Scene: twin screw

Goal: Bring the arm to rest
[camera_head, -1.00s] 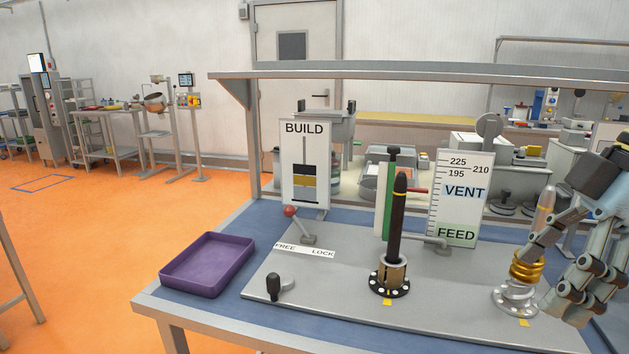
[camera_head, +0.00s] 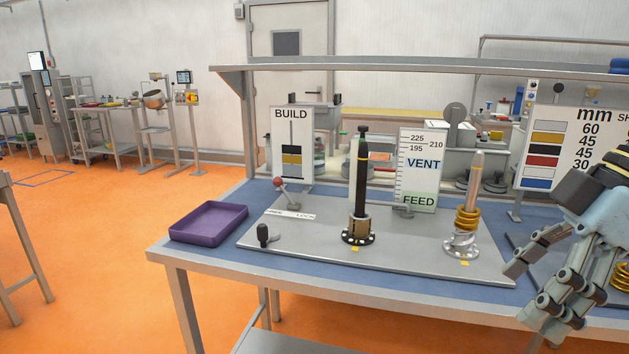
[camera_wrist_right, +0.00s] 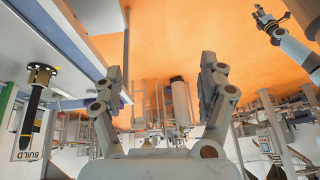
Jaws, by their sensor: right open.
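My right gripper (camera_head: 520,293) is at the right of the head view, in front of the bench's front edge, to the right of the post with gold rings (camera_head: 466,218). Its fingers are spread with nothing between them. In the right wrist view the two fingers (camera_wrist_right: 160,68) also stand wide apart, with orange floor and distant equipment beyond. A grey jointed part, which looks like my other arm, shows at the top right of the right wrist view (camera_wrist_right: 285,38); its jaw state is unclear. No left gripper shows in the head view.
The bench holds a grey plate (camera_head: 310,245), a dark post (camera_head: 360,190), a purple tray (camera_head: 208,222), a BUILD board (camera_head: 291,165), a VENT/FEED board (camera_head: 420,180) and a colour chart (camera_head: 570,140). Open orange floor (camera_head: 90,250) lies to the left.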

